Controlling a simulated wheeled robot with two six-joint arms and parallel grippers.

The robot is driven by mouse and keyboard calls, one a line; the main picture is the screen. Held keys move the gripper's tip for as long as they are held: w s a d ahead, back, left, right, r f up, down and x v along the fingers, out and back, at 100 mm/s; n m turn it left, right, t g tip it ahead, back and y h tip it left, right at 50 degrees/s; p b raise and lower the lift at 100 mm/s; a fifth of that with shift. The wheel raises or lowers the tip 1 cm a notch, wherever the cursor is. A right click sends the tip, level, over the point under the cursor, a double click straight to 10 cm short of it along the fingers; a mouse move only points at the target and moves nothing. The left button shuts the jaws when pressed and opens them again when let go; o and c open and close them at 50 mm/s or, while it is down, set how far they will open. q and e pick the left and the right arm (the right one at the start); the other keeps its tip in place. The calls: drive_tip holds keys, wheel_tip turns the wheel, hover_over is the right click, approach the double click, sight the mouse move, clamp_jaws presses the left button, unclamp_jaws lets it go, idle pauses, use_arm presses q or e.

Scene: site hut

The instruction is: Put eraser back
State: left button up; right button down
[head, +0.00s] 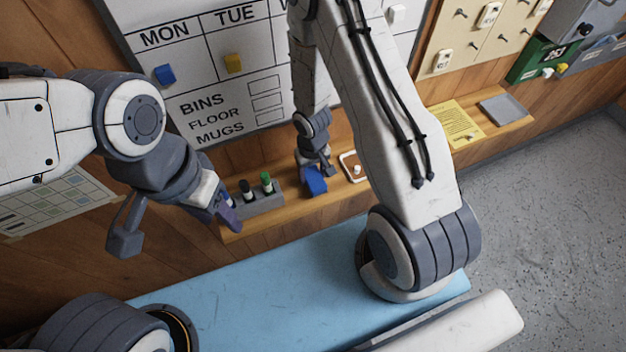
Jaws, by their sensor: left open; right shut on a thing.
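The blue eraser (314,184) is in my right gripper (315,170), whose fingers are shut on its upper part. It is at the wooden ledge (408,143) below the whiteboard, just left of a white-outlined rectangle (349,162) on the ledge. I cannot tell whether the eraser touches the ledge. My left gripper (175,226) is open and empty, in front of the wall near the ledge's left end. One of its fingers is close to the grey marker holder. My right arm covers part of the whiteboard and ledge.
A grey holder (264,204) with a black and a green marker stands on the ledge left of the eraser. The whiteboard (205,75) has blue and yellow magnets. A yellow note (454,125) and a grey tray (505,109) lie further right. A blue surface (250,275) is below.

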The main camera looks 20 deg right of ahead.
wheel_tip(320, 180, down, 2)
drive_tip(key=shift+f+b, duration=0.2)
drive_tip(key=shift+b, duration=0.45)
use_arm(q)
wheel_tip(320, 180, down, 2)
drive_tip(key=shift+f, duration=0.1)
use_arm(e)
drive_tip(key=shift+r, duration=0.15)
drive_tip(key=shift+c, duration=0.9)
unclamp_jaws()
